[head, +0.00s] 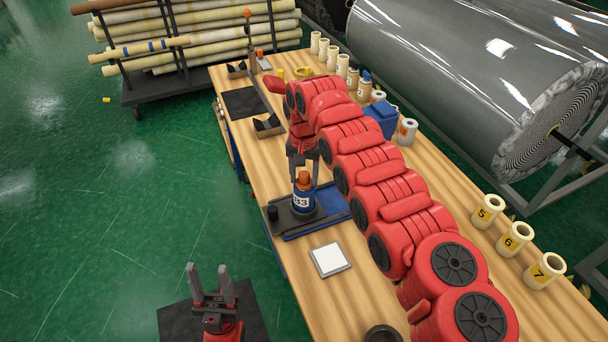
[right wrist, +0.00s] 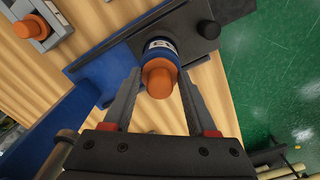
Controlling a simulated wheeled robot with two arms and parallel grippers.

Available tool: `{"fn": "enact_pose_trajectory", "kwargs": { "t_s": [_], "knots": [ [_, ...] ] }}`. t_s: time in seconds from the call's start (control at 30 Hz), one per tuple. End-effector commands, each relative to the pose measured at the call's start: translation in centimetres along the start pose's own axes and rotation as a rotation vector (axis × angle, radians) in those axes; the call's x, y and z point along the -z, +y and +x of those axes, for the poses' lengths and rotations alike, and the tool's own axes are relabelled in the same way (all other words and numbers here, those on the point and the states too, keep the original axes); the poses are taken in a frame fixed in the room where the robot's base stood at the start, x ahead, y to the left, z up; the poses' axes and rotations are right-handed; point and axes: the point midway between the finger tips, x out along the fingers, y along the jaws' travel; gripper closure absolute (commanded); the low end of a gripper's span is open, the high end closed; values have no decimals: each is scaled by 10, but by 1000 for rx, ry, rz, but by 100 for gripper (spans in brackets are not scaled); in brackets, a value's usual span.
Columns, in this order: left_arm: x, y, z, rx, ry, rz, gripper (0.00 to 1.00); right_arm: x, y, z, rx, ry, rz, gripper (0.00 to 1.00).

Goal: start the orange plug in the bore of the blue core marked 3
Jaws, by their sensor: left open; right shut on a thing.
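The blue core (head: 303,202) with a white label reading "B3" stands upright in a dark holder on a blue base (head: 330,213). The orange plug (head: 303,178) is at the core's top end. My right gripper (head: 303,172) reaches down from above, its fingers shut on the plug. In the right wrist view the plug (right wrist: 158,78) sits between the fingertips, in front of the core (right wrist: 160,47). The bore is hidden behind the plug, so I cannot tell how deep the plug sits. My left gripper (head: 210,284) is open and empty, off the table's left side.
A white square plate (head: 329,260) lies on the wooden table (head: 350,285) near the holder. Cream cores numbered 5, 6 and 7 (head: 515,237) stand at the right edge. Another orange plug (right wrist: 22,29) sits in a grey block. My red right arm spans the table.

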Motion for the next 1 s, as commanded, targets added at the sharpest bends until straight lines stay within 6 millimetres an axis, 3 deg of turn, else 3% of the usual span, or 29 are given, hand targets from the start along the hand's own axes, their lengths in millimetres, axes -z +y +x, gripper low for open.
{"fn": "enact_pose_trajectory", "kwargs": {
  "t_s": [0.43, 0.47, 0.63, 1.0],
  "knots": [
    [0, 0, 0, 0, 0, 0, 50, 0, 0, 0, 0, 1, 0, 87],
    [0, 0, 0, 0, 0, 0, 50, 0, 0, 0, 0, 1, 0, 40],
    [0, 0, 0, 0, 0, 0, 50, 0, 0, 0, 0, 1, 0, 10],
    [0, 0, -2, 0, 0, 0, 50, 1, 0, -3, 1, 2, 0, 7]
  ]
}}
